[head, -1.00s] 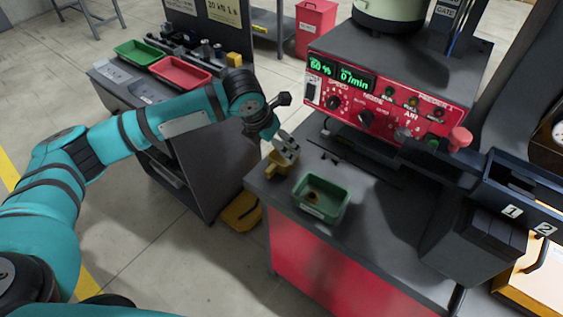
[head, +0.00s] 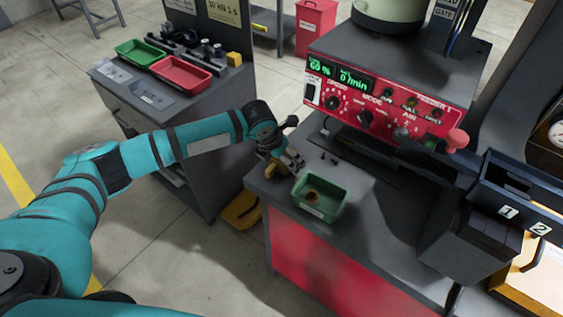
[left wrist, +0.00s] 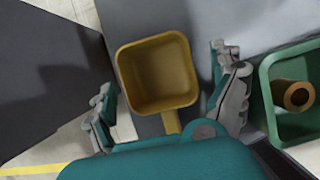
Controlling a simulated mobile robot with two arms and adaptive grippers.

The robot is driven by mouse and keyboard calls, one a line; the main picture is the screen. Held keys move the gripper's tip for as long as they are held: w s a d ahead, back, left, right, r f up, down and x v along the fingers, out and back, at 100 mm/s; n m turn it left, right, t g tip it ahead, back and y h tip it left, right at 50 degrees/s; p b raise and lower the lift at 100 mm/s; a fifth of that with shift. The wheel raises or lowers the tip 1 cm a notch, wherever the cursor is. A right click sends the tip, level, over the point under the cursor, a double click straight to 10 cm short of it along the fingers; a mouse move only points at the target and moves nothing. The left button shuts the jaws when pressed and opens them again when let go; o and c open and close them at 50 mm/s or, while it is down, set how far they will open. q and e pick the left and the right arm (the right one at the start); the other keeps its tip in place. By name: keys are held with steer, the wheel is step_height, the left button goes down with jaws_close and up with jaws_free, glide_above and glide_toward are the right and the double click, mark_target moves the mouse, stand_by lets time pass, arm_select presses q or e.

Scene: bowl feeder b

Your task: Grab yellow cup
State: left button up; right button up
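The yellow cup (left wrist: 158,76) is square, with a handle pointing toward my wrist. In the left wrist view it sits between the spread fingers of my left gripper (left wrist: 168,103), with visible gaps on both sides. The gripper is open and empty. In the head view my left gripper (head: 289,160) is low at the left end of the feeder bench, and it and the arm partly hide the cup (head: 271,168). My right gripper is not in view.
A green tray (head: 332,214) with a brass-coloured piece (left wrist: 296,96) in it stands just right of the cup. The red control panel (head: 385,105) is behind. A side cabinet with a green tray (head: 140,58) and a red tray (head: 182,82) stands left.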

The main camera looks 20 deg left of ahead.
arm_select(q)
steer(key=c, duration=1.3)
steer(key=shift+r, duration=0.1)
